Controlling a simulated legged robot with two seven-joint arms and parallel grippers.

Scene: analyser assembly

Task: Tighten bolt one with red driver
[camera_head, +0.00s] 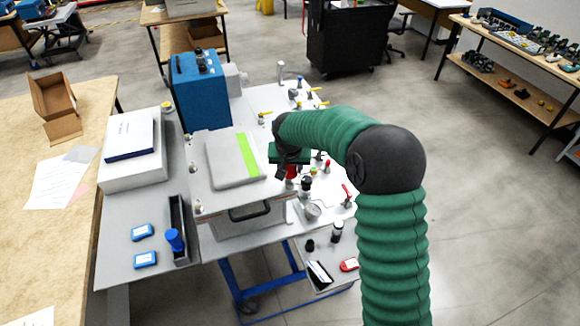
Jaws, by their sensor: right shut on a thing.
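My right gripper (290,163) is shut on the red driver (291,172), which is mostly hidden by the gripper. It is beside the right edge of the analyser (233,205), a light grey box with a grey lid panel (231,172) that has a green stripe. Small bolt-like fittings sit at the analyser's left corners, one near the front left (198,207). I cannot tell which is bolt one, nor whether the driver touches a bolt. My left gripper is not in view.
Several small tools and a red-handled clamp (347,194) stand on the grey table right of the analyser. A blue box (199,92) stands behind it. A narrow dark tray (180,228) with a blue item is at the left. A wooden table (75,210) borders the left side.

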